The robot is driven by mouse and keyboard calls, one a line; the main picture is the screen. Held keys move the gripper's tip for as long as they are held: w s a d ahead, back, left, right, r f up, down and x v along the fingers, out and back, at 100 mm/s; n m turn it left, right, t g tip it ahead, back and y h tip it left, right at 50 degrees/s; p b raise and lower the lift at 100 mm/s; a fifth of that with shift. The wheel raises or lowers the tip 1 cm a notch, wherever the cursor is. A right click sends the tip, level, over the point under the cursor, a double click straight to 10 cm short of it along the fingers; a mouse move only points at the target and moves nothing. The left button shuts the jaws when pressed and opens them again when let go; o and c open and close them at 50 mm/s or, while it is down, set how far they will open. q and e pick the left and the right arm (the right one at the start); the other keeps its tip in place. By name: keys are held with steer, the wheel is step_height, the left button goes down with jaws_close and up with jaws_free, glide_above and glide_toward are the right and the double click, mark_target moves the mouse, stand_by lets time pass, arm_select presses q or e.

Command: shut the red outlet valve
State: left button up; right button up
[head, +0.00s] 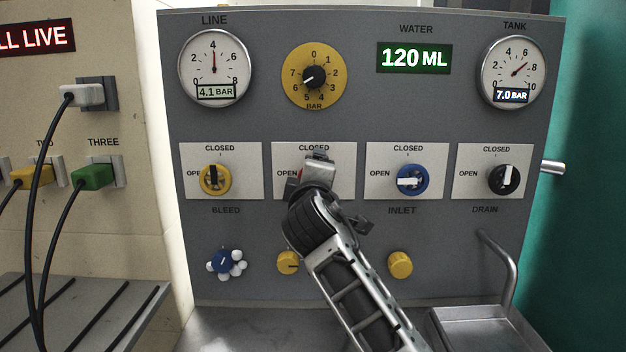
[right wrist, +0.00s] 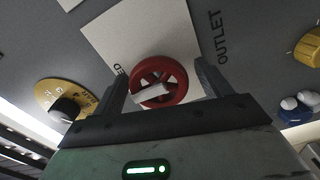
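The red outlet valve (right wrist: 180,92) is a red ring with spokes and a white lever. In the right wrist view it sits between the two fingers of my right gripper (right wrist: 162,85), with a gap on each side. That gripper is open and holds nothing. The lever points left in that view, roughly toward the CLOSED side of its plate; most of that label is hidden. In the head view my right gripper (head: 318,165) is in front of the valve's plate (head: 341,187), and only a sliver of red shows. My left gripper is out of view.
A yellow-ringed bleed valve (head: 215,180) is left of the outlet plate; the blue inlet valve (head: 413,180) and black drain valve (head: 504,179) are to the right. Two yellow knobs (head: 400,264) and a blue-white knob (head: 226,263) sit below. A drain pipe (head: 505,262) is lower right.

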steer(key=s+b, duration=0.2)
steer(key=s, duration=1.4)
steer(key=shift+b, duration=0.3)
